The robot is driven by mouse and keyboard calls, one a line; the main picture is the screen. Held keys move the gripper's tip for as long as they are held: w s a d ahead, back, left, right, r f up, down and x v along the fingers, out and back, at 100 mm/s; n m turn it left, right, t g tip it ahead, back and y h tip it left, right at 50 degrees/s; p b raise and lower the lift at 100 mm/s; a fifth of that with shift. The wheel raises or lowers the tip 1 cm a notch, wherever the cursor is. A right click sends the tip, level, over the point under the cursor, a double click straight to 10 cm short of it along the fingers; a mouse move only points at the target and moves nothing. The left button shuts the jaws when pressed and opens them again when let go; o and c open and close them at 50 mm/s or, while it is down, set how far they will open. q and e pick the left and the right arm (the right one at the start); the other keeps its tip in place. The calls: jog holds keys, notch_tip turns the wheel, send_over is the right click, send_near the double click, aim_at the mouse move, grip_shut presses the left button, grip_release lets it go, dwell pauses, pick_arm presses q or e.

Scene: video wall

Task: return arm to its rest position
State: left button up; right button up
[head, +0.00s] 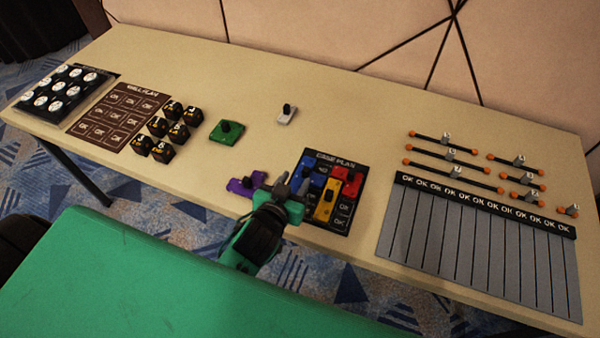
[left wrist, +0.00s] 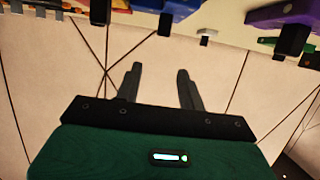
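My left gripper (head: 293,184) reaches in from the bottom of the head view over the front edge of the table (head: 372,115). Its two fingers are apart with nothing between them. In the left wrist view the gripper (left wrist: 159,72) is open and empty, with the pale wall panels behind it. A purple block (head: 246,184) lies just left of the gripper. The dark case plan board (head: 342,217) is just to its right, carrying blue, red and yellow blocks. The gripper hides part of the board's left side. My right gripper is in neither view.
A green block (head: 227,131) and a small light block (head: 287,114) stand farther back. Several black cubes sit beside the brown wall plan board (head: 122,115) at left. A grey slotted panel (head: 478,246) and orange-ended rods lie at right. The back middle of the table is clear.

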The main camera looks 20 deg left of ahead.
pick_arm(q)
jog(key=shift+s+r, duration=0.25)
jog(key=shift+s, duration=0.35)
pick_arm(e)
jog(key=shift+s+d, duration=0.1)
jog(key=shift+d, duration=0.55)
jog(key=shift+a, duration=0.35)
